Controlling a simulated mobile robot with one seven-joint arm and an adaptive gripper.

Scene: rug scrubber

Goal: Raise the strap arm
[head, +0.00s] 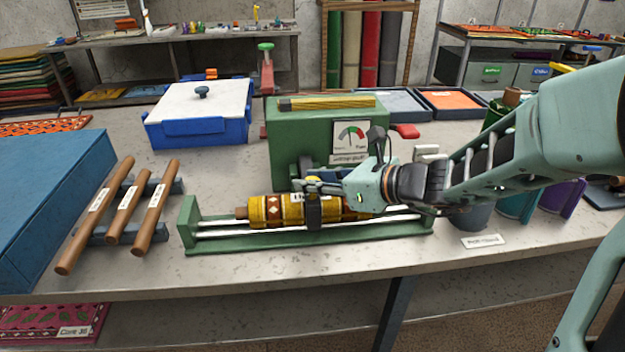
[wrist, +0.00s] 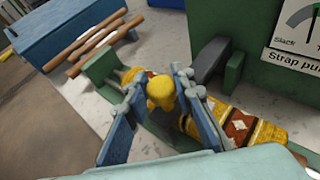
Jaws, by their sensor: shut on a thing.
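The strap puller is a green box (head: 300,135) with a dial (head: 350,140) on its front, in the middle of the bench in the head view. Below it a rolled yellow, red and white rug (head: 277,210) lies in a green cradle with pale rods (head: 215,231). A dark strap band (head: 313,214) goes round the roll. My gripper (head: 312,186) is just above the roll, in front of the box. In the wrist view its blue fingers are shut on a yellow knob (wrist: 160,92). A dark grey arm piece (wrist: 212,60) shows beside the box; its link to the knob is hidden.
Wooden rollers (head: 122,210) lie on a rack to the left, beside a blue block (head: 45,200). A blue box with a white lid (head: 200,105) stands behind. Pots (head: 515,205) and trays (head: 452,103) stand to the right.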

